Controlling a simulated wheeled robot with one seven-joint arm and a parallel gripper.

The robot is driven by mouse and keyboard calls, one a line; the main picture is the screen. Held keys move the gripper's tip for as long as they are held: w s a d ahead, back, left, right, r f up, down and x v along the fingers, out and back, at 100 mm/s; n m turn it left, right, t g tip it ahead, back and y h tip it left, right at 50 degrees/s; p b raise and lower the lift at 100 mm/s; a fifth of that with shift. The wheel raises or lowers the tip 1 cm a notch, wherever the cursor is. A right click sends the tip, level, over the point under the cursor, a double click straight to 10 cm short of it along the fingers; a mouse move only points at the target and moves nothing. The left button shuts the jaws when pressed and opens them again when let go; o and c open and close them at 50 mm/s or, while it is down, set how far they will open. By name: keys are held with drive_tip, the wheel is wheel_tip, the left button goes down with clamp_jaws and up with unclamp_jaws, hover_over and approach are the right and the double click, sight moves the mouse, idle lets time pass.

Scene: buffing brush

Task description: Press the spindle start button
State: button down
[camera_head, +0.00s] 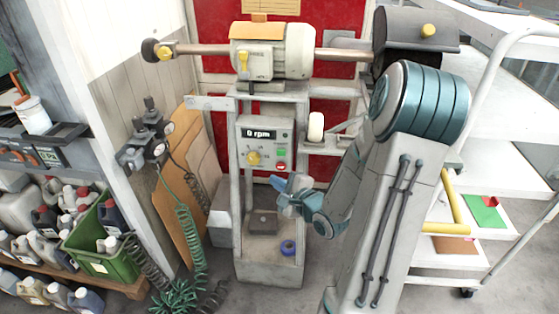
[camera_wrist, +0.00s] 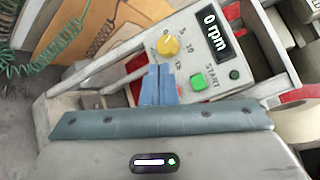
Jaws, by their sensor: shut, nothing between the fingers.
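The spindle start button is a green square (camera_wrist: 197,81) marked START on the grey control panel in the wrist view. In the head view the same green button (camera_head: 281,153) sits on the panel's right side. A red button (camera_head: 281,166) is just below it. The panel display (camera_wrist: 214,30) reads 0 rpm, and a yellow dial (camera_wrist: 168,45) is left of the green button. My gripper (camera_wrist: 158,70) is shut and empty, its blue fingers left of the green button and apart from it in the picture. In the head view my gripper (camera_head: 280,194) is below the panel.
The buffing machine's motor (camera_head: 288,52) and spindle are above the panel. A white cylinder (camera_head: 315,126) stands right of the panel. A blue ring (camera_head: 288,248) lies on the machine's base (camera_head: 262,272). A white trolley (camera_head: 500,130) is on the right; hoses (camera_head: 190,235) hang on the left.

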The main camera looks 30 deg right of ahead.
sight(281, 153)
drive_tip(key=shift+s+d+m+t+y, duration=0.25)
drive_tip(key=shift+m+t, duration=0.35)
drive_tip(key=shift+m, duration=0.3)
drive_tip(key=shift+w+d, duration=0.8)
drive_tip(key=shift+w, duration=0.45)
drive_tip(key=shift+w+d, duration=0.85)
drive_tip(key=shift+w, duration=0.35)
drive_tip(key=shift+w+d, duration=0.8)
drive_tip(key=shift+w, duration=0.45)
